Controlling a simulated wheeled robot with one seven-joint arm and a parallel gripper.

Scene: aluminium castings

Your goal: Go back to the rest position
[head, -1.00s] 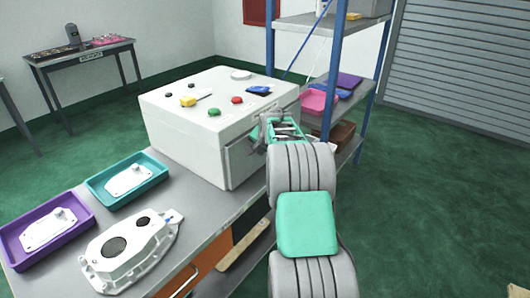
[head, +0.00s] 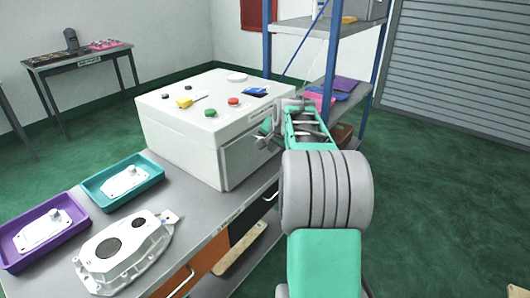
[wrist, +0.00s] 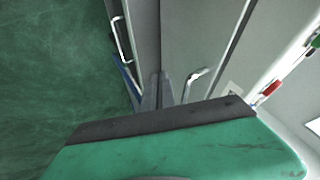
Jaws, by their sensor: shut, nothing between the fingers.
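My gripper (head: 264,133) is beside the right-hand face of the white control box (head: 175,135), at the end of my grey and green arm. In the wrist view its two fingers (wrist: 158,92) are close together with nothing between them. Whether the gripper touches the box cannot be told from the head view. In the wrist view a metal handle (wrist: 196,82) shows just right of the fingertips, and the box's buttons show at the right edge.
The grey bench (head: 190,215) holds a white casting (head: 122,248), a purple tray (head: 78,240) and a teal tray (head: 150,182), each with a white part. A blue-posted shelf (head: 325,70) stands behind my arm.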

